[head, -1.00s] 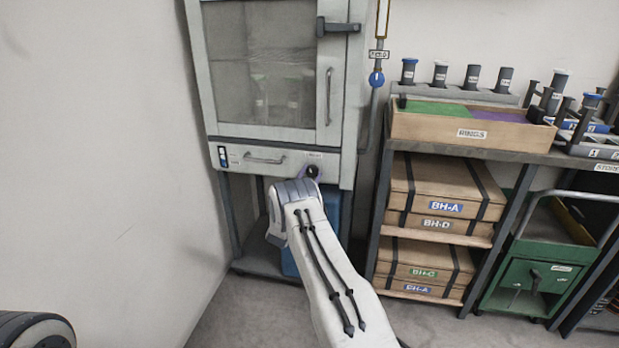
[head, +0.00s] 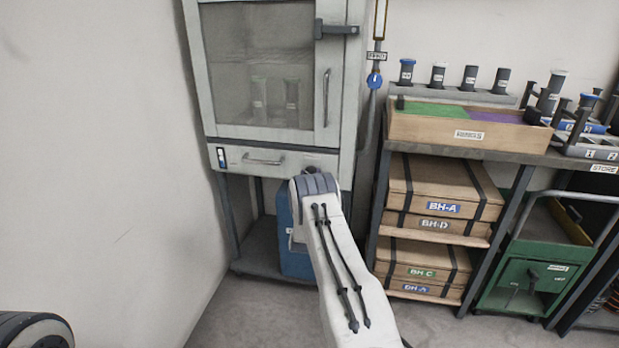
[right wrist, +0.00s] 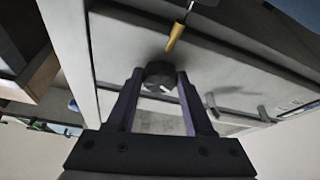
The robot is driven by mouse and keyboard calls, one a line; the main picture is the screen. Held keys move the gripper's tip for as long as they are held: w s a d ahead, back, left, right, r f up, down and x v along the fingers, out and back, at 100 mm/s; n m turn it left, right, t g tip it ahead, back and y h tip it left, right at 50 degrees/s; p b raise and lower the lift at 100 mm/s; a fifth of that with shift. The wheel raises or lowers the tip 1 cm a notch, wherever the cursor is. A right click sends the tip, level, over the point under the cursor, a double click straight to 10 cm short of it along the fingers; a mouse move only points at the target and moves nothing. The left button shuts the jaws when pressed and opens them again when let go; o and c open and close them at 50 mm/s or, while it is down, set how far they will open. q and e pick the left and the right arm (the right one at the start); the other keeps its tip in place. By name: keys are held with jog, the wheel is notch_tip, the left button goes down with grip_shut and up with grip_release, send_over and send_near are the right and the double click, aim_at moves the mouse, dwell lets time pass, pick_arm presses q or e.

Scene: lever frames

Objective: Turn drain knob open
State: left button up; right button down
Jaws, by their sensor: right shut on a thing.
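The drain knob (right wrist: 160,74) is a dark round knob with a pale mark, on the pale front panel of the cabinet (head: 230,157). In the right wrist view the two fingers of my right gripper (right wrist: 160,84) stand on either side of it and are closed on it. In the head view my right wrist covers the knob and the gripper, below the cabinet's glass door. My left gripper is not in view.
A blue container (head: 290,235) stands under the cabinet, partly behind my right arm. To the right is a shelf with wooden boxes (head: 440,190) and a rings tray (head: 470,132). A green cart (head: 530,285) stands further right. A wall borders the left.

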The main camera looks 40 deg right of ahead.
jog(key=shift+d+f+n, duration=0.1)
jog(key=shift+n, duration=0.2)
jog(key=shift+c, duration=1.4)
grip_release()
jog(key=p+v, duration=0.2)
jog(key=v, duration=0.8)
jog(key=shift+s, duration=0.3)
